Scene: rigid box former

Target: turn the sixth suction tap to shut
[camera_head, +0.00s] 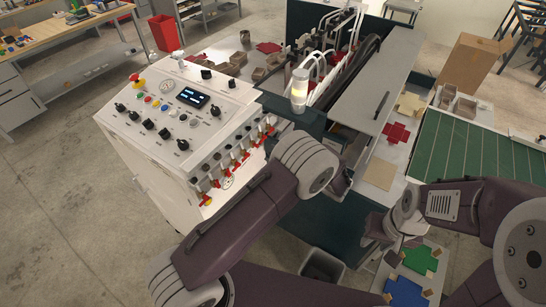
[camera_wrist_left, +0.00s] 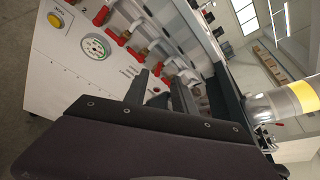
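A row of suction taps (camera_head: 236,160) with red handles runs along the sloping front edge of the white control cabinet (camera_head: 150,165). The row also shows in the left wrist view (camera_wrist_left: 122,38), running away to the right. Which tap is the sixth, and whether it is shut, I cannot tell. My left gripper (camera_wrist_left: 161,84) has its two dark fingers apart, pointing at the far part of the row; contact with a tap is not clear. In the head view my left forearm hides most of it. My right gripper is low at the right (camera_head: 374,232); its fingers are not clear.
A lit beacon (camera_head: 299,90) stands close beyond the taps and shows at the right of the wrist view (camera_wrist_left: 285,100). Knobs and a display (camera_head: 190,96) are on the cabinet top. Green (camera_head: 421,260) and blue (camera_head: 405,291) pieces lie near my right arm. A green conveyor (camera_head: 480,150) is at the right.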

